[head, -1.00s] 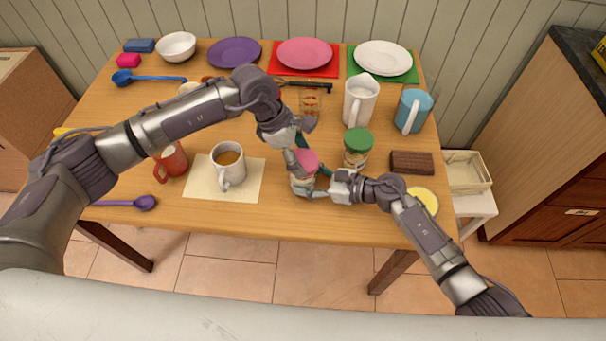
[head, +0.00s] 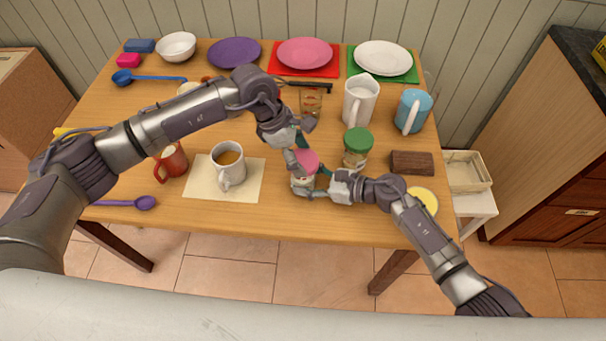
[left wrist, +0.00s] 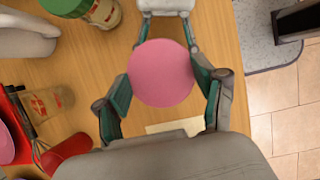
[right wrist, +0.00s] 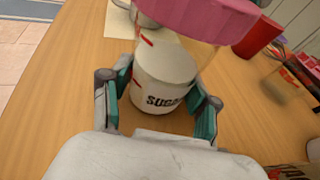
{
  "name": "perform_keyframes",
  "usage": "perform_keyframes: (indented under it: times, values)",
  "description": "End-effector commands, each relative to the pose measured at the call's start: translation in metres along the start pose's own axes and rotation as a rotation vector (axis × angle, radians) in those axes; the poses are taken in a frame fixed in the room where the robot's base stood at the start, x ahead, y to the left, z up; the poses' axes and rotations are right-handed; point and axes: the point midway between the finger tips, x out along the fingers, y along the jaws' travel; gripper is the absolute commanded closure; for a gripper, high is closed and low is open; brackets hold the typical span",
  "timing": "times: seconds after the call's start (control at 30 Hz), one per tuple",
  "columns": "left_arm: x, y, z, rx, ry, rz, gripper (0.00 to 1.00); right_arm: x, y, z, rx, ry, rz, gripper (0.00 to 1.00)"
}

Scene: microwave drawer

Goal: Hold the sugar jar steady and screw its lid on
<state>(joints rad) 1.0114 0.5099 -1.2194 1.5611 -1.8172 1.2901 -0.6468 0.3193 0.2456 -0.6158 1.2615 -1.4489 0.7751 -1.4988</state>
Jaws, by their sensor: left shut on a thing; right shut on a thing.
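The sugar jar (right wrist: 165,90) stands upright on the table. It is clear with a white lower part lettered "SUGAR", and it shows in the head view (head: 303,182). Its pink lid (left wrist: 161,73) is at the jar's mouth; I cannot tell how tightly it sits. My left gripper (head: 306,161) comes from above, with its fingers shut on opposite sides of the lid. My right gripper (right wrist: 165,98) is shut around the jar's lower body from the right, low over the table. In the head view the fingers partly hide the jar.
A green-lidded jar (head: 356,148) stands just right of the sugar jar. A white mug (head: 229,166) on a cream mat (head: 203,190) and a red mug (head: 171,162) stand to the left. A brown block (head: 411,162) lies to the right. The table's front edge is close.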

Motion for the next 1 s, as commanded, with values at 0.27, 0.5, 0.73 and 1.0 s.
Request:
perform_keyframes:
  times: [0.27,0.5,0.73,1.0]
  values:
    - [0.0001,0.0006,-0.0002,0.056,0.002,-0.025,0.73,-0.0001,0.0001,-0.0004,-0.001,0.001,0.0,1.0]
    - [0.0008,-0.0002,0.0005,0.32,0.001,-0.139,0.73,-0.0001,-0.0002,-0.0004,0.0,0.001,-0.001,1.0]
    - [0.0007,-0.0009,0.0012,0.469,-0.002,-0.203,0.73,-0.0004,-0.0009,-0.0005,0.001,0.001,-0.003,1.0]
    - [0.0011,-0.0024,0.0008,0.732,-0.002,-0.318,0.73,-0.0009,-0.0024,-0.0006,0.001,0.001,-0.007,1.0]
